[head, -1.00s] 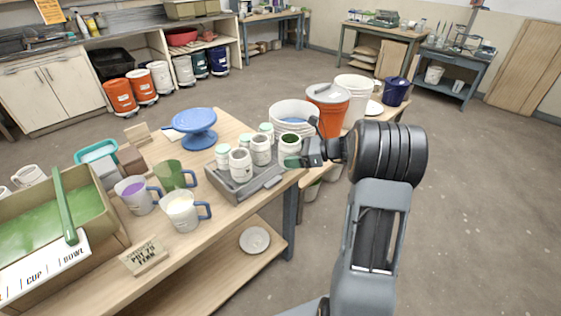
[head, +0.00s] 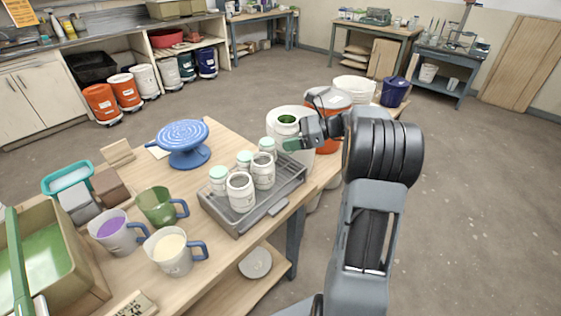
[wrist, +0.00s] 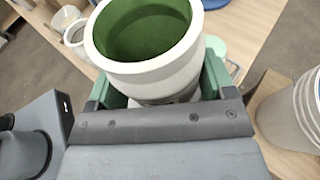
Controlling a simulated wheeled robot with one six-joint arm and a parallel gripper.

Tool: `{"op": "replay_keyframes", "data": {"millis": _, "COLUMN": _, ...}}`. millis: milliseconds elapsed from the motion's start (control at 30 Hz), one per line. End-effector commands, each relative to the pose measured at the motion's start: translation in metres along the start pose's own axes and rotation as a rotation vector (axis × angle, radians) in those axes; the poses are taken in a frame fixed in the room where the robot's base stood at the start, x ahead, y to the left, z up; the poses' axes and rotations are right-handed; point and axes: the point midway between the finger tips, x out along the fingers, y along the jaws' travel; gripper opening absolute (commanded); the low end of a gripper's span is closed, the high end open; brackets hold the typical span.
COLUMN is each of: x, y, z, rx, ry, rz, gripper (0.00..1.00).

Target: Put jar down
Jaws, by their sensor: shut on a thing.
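A white jar with dark green inside (head: 286,130) is held upright in my gripper (head: 291,144). The gripper is shut on its sides. In the wrist view the open mouth of the jar (wrist: 150,38) fills the top middle, with a green finger on each side. In the head view it appears above the back right end of the grey tray (head: 243,227), in front of a white bucket. Several other white jars (head: 240,193) stand in the tray, some with mint lids. My fingers partly hide the held jar's lower part.
A white bucket (head: 304,160) and an orange bucket (head: 327,103) stand close behind my gripper. A blue turntable (head: 182,138), mugs (head: 176,252) and a green-filled basin (head: 87,275) are on the table's left. The tray's right end looks clear.

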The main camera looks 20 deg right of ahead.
Motion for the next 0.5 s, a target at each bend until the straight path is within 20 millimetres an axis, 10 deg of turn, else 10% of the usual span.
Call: {"op": "replay_keyframes", "data": {"millis": 500, "x": 0.021, "y": 0.001, "z": -0.056, "rx": -0.001, "ry": -0.001, "rz": 0.008, "gripper": 0.22}}
